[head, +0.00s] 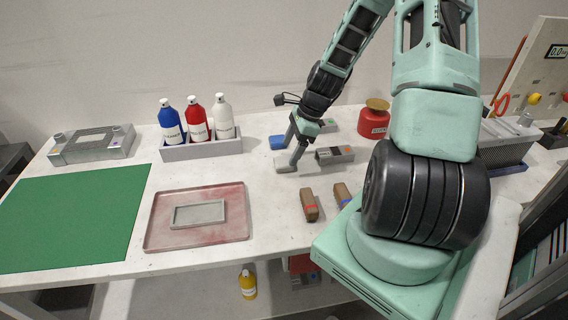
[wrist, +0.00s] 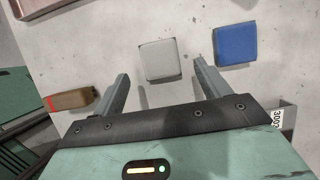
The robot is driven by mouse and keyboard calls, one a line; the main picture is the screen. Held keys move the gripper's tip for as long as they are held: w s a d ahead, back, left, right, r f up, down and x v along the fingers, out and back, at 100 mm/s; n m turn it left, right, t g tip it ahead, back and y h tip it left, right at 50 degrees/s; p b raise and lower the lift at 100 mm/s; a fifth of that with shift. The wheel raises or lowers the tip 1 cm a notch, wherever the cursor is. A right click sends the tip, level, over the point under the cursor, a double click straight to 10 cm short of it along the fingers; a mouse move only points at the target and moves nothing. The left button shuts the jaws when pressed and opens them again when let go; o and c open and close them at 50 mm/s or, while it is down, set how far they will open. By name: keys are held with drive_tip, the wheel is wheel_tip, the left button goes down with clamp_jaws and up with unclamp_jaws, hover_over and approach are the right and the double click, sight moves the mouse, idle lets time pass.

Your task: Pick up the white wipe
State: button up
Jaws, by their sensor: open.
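The white wipe (wrist: 160,59) is a pale grey-white square pad lying flat on the table. In the wrist view it lies just ahead of my gripper (wrist: 160,73), roughly centred between the two fingertips. The wipe also shows in the head view (head: 285,168), beside the lower finger. My gripper (head: 292,154) is open, with nothing between its fingers, and points down at the table. I cannot tell how high the fingertips are above the surface.
A blue pad (wrist: 236,44) lies close to the right finger. A brown block (wrist: 71,99) lies left of the left finger. A grey block (head: 335,155) and a red tin (head: 374,121) stand nearby. A bottle rack (head: 180,151) and a reddish tray (head: 160,239) are farther left.

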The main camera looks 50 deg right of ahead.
sight(285, 160)
drive_tip(key=shift+x, duration=2.2)
drive_tip(key=c, duration=1)
drive_tip(key=shift+r, duration=0.1)
wheel_tip(285, 160, up, 10)
drive_tip(key=shift+f, duration=0.1)
